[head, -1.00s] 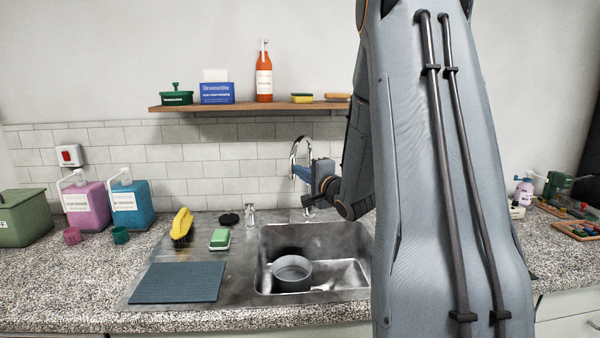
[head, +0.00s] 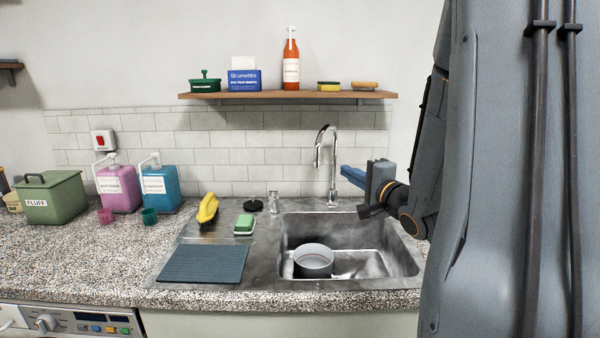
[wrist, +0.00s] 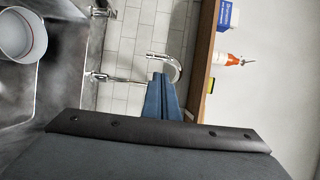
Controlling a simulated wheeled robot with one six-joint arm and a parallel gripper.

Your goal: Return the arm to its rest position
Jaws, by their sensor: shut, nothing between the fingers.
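My gripper (head: 353,177) is in front of the tiled wall, above the right side of the sink, in the head view. Its blue fingers point left toward the faucet and hold nothing. In the wrist view my gripper (wrist: 163,97) shows its two blue fingers closed together, with the faucet (wrist: 150,80) just beyond them. My grey arm covers the right part of the head view and hides the counter there.
The sink (head: 400,262) holds a round grey pot (head: 313,262). A wall shelf (head: 290,95) with a red bottle (head: 291,62) hangs above. The chrome faucet (head: 333,160) stands behind the sink. Pump bottles and a green bin (head: 55,197) stand at the left.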

